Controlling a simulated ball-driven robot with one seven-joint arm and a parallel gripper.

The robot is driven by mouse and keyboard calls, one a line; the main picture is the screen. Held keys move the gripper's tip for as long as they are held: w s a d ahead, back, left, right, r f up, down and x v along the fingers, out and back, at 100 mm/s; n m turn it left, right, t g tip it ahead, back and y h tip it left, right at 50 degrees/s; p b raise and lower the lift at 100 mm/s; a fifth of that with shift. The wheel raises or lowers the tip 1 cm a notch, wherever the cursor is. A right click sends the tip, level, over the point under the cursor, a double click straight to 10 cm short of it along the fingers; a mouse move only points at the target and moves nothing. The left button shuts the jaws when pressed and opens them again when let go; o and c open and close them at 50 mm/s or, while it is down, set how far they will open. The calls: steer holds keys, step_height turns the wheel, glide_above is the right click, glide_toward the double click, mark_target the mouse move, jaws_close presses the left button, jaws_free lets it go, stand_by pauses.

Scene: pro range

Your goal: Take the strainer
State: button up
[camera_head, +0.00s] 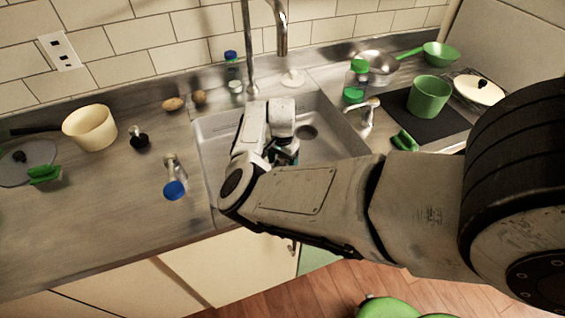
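No thing shows clearly enough for me to be sure it is the strainer. A green bowl-shaped thing (440,55) with a green handle pointing left lies at the back right of the counter. A shiny metal bowl (378,66) sits left of it. I cannot tell whether either has holes. My arm comes in from the right and bends over the sink (335,135). My gripper (286,156) is mostly hidden behind my wrist, low over the sink. I cannot see its fingertips or whether it holds anything.
The tap rises behind the sink. A green pot (429,97) stands on a dark mat at right, near a white lid (479,88). The front left counter is clear.

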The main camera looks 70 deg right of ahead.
steer(key=c, duration=0.9)
steer(key=shift+r, duration=0.1)
